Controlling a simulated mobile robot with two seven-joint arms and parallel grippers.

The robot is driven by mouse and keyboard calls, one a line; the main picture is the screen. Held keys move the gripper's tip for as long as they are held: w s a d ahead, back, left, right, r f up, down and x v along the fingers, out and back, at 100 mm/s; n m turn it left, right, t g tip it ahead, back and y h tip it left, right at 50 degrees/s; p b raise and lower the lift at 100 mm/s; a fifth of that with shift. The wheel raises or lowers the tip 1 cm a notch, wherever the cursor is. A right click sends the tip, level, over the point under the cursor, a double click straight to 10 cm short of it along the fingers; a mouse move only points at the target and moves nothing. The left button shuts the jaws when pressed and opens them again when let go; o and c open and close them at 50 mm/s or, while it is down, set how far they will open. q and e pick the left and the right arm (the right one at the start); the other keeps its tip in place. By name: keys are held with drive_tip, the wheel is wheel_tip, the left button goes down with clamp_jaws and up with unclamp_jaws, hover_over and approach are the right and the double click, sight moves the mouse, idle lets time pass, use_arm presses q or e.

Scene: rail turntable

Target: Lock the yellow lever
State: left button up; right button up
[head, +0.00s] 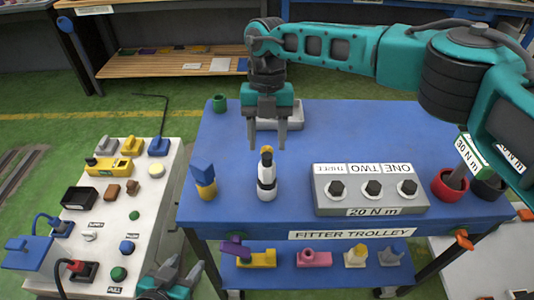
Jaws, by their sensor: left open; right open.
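A yellow lever-like piece (131,146) stands at the back of the white panel (150,215) on the left, between a grey one (107,145) and a blue one (158,145). I cannot tell its lock position. A larger yellow block (110,168) with a black knob sits just in front of them. My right gripper (267,146) is open and points down over the blue trolley, its fingertips just above a white and black bottle (267,184) with a yellow top. My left gripper (180,268) is low at the panel's front right corner, open, partly cut off, away from the yellow piece.
The blue trolley (220,135) bears a blue and yellow block (204,182), a grey box with several knobs (370,205) and a red cup (450,186). Its lower shelf holds a yellow piece with a purple handle (257,259). A black cable lies behind the panel.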

drive_tip(key=shift+v, duration=1.75)
